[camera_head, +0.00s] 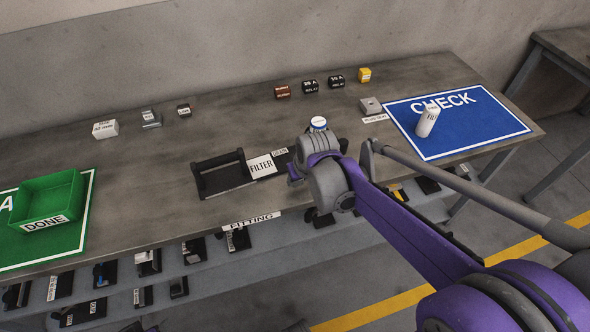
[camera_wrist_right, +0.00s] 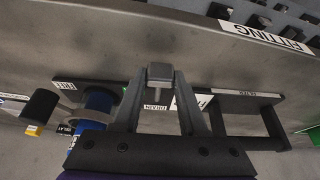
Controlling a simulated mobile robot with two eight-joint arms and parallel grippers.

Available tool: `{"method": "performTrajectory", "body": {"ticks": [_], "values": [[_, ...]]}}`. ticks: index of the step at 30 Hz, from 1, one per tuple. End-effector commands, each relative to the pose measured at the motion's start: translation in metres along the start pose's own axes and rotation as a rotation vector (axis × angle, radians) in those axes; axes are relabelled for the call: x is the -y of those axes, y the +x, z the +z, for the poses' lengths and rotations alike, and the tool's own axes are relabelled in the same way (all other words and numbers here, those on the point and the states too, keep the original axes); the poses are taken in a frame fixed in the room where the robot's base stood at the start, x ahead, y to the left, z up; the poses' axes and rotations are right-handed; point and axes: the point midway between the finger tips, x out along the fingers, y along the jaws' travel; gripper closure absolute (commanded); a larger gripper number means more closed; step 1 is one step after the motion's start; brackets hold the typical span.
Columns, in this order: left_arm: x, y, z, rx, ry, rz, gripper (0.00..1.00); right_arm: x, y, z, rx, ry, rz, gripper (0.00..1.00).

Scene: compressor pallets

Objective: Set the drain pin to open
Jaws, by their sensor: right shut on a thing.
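In the right wrist view, my right gripper (camera_wrist_right: 160,82) is shut on a small square-headed metal pin (camera_wrist_right: 160,73), which I take to be the drain pin. A small white label (camera_wrist_right: 155,107), apparently reading DRAIN, is beside the fingers on the dark fixture. In the head view, the fixture (camera_head: 225,190) has a black handle frame at its left and a FILTER label (camera_head: 262,166). My right arm comes in from the right, and its wrist hides the pin and fingertips there. My left gripper is not in view.
A blue cylinder (camera_wrist_right: 97,103) stands beside the fingers. A green DONE bin (camera_head: 47,200) is at left; a white cylinder (camera_head: 428,121) stands on the blue CHECK mat (camera_head: 480,125) at right. Small labelled blocks line the table's back. A lower shelf holds several parts.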

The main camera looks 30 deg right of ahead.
Motion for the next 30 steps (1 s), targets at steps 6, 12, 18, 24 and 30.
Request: {"method": "performTrajectory", "body": {"ticks": [6, 12, 18, 24, 30], "values": [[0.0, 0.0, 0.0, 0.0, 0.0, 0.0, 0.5, 0.0, 0.0, -0.001, -0.001, 0.0, 0.0, 0.53], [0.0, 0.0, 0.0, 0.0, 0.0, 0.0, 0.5, 0.0, 0.0, -0.001, 0.0, 0.0, 0.0, 0.28], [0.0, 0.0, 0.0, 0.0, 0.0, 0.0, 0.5, 0.0, 0.0, -0.001, 0.0, 0.0, 0.0, 0.28], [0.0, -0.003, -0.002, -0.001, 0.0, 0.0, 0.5, 0.0, -0.016, -0.001, -0.001, 0.0, 0.0, 0.28], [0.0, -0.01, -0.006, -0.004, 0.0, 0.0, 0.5, 0.0, -0.057, -0.001, -0.001, 0.0, 0.0, 0.28]]}}
